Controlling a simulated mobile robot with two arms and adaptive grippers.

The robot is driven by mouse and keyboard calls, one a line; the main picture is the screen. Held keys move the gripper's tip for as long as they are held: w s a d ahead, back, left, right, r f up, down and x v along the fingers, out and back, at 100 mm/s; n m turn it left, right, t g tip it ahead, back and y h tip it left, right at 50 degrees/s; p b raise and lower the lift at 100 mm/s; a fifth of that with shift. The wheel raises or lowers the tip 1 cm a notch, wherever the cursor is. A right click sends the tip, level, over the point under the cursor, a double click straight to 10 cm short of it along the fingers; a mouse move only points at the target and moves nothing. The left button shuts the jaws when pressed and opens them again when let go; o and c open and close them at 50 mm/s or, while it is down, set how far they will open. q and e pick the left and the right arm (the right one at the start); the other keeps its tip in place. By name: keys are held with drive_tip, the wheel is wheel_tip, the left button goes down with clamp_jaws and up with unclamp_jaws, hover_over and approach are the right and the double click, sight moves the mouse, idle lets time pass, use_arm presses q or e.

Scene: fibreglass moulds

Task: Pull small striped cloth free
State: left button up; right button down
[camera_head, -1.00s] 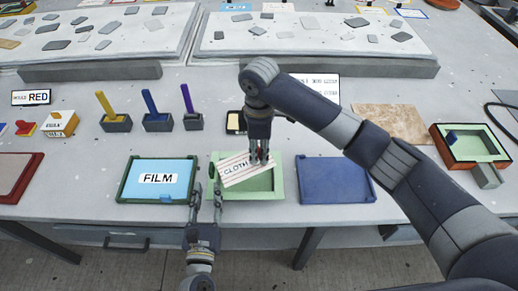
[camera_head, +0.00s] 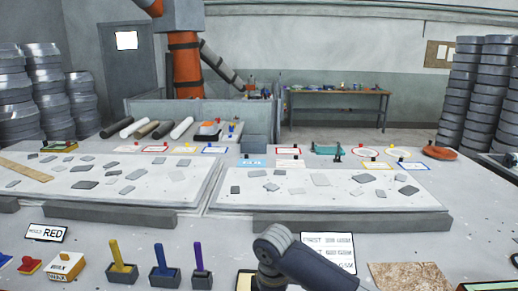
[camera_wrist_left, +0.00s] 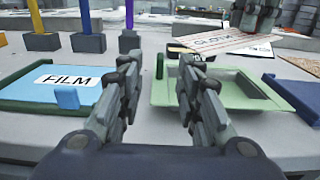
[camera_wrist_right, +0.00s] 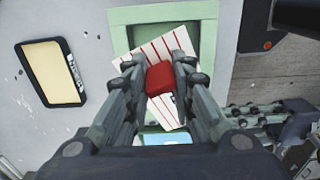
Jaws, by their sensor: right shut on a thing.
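The small striped cloth (camera_wrist_right: 150,50) is white with red stripes and has a red block-like tab (camera_wrist_right: 160,78). In the right wrist view my right gripper (camera_wrist_right: 153,68) is shut on that tab. In the left wrist view the cloth, lettered CLOTH (camera_wrist_left: 222,42), hangs tilted over the far side of the green mould (camera_wrist_left: 262,104); whether it touches the mould I cannot tell. The mould's floor looks bare there. My left gripper (camera_wrist_left: 160,75) is open and empty, in front of the mould's left side. The head view shows neither cloth nor fingers.
A blue FILM panel in a green frame (camera_wrist_left: 20,108) lies left of my left gripper. A blue panel (camera_wrist_left: 296,90) lies to the right. Several coloured-handle tools (camera_head: 160,275) stand behind in grey blocks. A dark-framed card (camera_wrist_right: 52,72) lies beside the mould.

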drive_tip(key=shift+r+p, duration=1.8)
drive_tip(key=shift+p, duration=0.2)
drive_tip(key=shift+r+p, duration=2.55)
drive_tip(key=shift+p, duration=0.3)
drive_tip(key=shift+f, duration=0.1)
